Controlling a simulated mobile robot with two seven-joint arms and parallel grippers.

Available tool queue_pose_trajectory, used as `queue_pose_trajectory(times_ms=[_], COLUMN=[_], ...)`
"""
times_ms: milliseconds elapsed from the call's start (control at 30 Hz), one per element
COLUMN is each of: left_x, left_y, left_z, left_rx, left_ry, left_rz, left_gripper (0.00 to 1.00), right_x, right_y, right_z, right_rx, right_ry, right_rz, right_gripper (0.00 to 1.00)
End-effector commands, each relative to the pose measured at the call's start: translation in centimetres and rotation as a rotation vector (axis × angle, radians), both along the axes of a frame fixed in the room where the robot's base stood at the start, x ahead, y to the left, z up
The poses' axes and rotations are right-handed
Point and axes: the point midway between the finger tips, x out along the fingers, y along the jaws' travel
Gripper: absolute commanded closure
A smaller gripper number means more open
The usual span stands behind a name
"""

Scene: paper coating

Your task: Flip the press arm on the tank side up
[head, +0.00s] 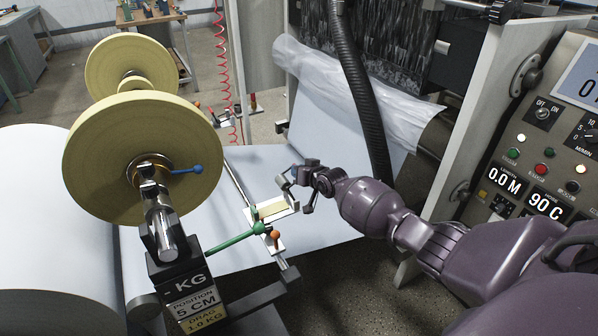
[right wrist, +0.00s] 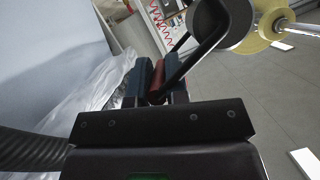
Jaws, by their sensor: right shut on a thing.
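My right gripper (head: 299,177) reaches in from the right and is at the right end of a pale plate (head: 288,208) on the metal rail. In the right wrist view my right gripper (right wrist: 157,78) is shut, its two dark blue fingers around a red handle (right wrist: 158,69). A dark bar (right wrist: 188,58) runs from beside the fingers to the upper right; it appears to belong to the press arm. In the head view the handle is hidden by my gripper. A green lever (head: 237,240) and an orange knob (head: 275,235) are nearer, apart from my gripper. My left gripper is not in view.
Two yellow tape rolls (head: 95,150) stand on a spindle at the left. A pale paper web (head: 215,215) passes under the rail. A black hose (head: 362,95) hangs close behind my right forearm. A control panel (head: 545,130) stands at the right.

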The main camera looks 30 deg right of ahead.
Motion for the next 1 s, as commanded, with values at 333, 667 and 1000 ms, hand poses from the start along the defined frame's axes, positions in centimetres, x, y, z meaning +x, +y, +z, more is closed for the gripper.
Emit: queue_pose_trajectory(times_ms=[333, 667, 1000], left_x=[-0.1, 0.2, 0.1], left_y=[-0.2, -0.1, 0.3], left_z=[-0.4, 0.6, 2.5], left_rx=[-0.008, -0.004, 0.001], left_ry=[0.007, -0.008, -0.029], left_rz=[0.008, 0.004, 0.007], left_gripper=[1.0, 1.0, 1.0], right_x=[0.0, -1.0, -5.6], right_y=[-0.1, -0.2, -0.5], right_z=[-0.1, 0.6, 2.7], right_rx=[-0.002, -0.001, -0.001], right_ry=[0.001, -0.002, -0.004], right_rz=[-0.001, -0.001, -0.001], right_gripper=[0.6, 0.6, 0.6])
